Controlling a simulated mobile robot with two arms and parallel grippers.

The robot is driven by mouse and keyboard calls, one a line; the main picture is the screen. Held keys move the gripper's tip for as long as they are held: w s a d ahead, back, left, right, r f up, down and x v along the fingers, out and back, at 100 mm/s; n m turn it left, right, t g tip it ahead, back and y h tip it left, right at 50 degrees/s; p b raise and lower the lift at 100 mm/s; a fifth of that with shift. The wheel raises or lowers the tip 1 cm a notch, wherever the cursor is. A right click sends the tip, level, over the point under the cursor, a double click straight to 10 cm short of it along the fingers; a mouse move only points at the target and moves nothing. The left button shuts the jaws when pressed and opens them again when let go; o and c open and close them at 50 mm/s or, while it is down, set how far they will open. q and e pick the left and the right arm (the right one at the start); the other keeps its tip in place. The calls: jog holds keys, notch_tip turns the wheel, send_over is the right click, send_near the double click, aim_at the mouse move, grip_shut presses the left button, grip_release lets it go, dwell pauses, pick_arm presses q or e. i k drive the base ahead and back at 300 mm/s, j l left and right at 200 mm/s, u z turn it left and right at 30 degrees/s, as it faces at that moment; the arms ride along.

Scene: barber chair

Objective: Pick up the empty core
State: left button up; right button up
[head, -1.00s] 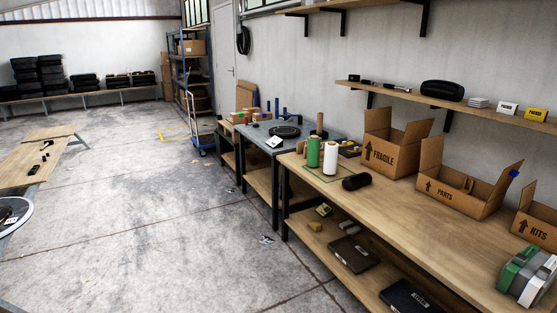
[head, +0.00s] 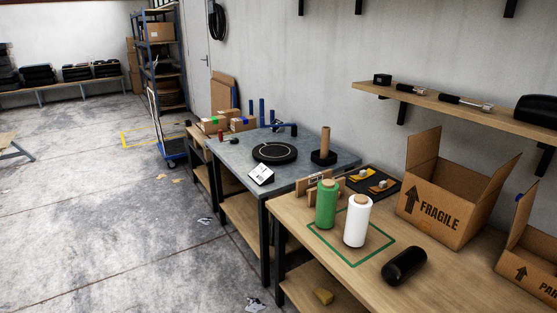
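A bare brown core (head: 325,142) stands upright on a small black base (head: 322,158) near the right edge of the grey-topped table (head: 228,156). It appears to have nothing wound on it. A green roll (head: 326,206) and a white roll (head: 356,224), each with a brown core end showing on top, stand upright on the wooden bench inside a green outlined square (head: 350,264). Neither of my grippers is in view.
A black cylinder (head: 404,266) lies on the bench before the FRAGILE box (head: 442,212). A black tray with tools (head: 374,182), a round black disc (head: 275,152) and a white card (head: 261,174) are nearby. Open floor (head: 120,230) lies to the left.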

aim_at(325, 136)
jog(key=i+j+z, duration=0.15)
jog(key=i+z, duration=0.15)
jog(key=i, duration=0.15)
jog(key=i+j+z, duration=0.3)
jog(key=i, duration=0.15)
jog(key=i+j+z, duration=0.1)
jog(key=z, duration=0.35)
jog(key=i+j+z, duration=0.1)
jog(key=j+z, duration=0.2)
jog(key=z, duration=0.15)
jog(key=j+z, duration=0.2)
jog(key=z, duration=0.2)
jog(key=i+j, duration=0.05)
